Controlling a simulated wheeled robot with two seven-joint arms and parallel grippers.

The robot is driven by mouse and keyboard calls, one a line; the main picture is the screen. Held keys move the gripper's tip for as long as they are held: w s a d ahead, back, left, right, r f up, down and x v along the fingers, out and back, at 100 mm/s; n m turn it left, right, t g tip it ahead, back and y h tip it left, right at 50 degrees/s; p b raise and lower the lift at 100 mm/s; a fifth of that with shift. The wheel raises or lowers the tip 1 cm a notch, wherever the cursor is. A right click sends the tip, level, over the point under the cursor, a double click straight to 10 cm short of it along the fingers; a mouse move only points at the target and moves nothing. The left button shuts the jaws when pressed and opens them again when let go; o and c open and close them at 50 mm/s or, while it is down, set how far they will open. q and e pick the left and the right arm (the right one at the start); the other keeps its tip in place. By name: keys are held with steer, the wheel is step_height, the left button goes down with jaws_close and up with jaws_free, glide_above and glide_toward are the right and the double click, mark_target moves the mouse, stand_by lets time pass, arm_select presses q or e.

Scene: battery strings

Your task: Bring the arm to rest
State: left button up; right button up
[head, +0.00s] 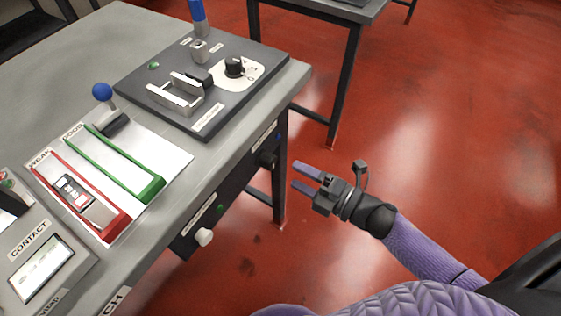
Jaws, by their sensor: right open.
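My right gripper (299,178) is open and empty. It hangs over the red floor, to the right of the grey table (70,62) and apart from it. Its two fingers point left toward the table's edge. My right arm reaches in from the lower right. My left gripper is not in view.
On the table are a dark panel (222,111) with a black knob (235,67), a green-edged tray (153,188), a red-edged tray (113,231) holding a small device (75,192), a blue-topped lever (103,92) and a screen (42,268). Open floor lies right of the table.

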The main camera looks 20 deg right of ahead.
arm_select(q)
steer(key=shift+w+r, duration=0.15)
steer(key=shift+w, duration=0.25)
arm_select(e)
steer(key=v, duration=0.3)
steer(key=shift+d, duration=0.1)
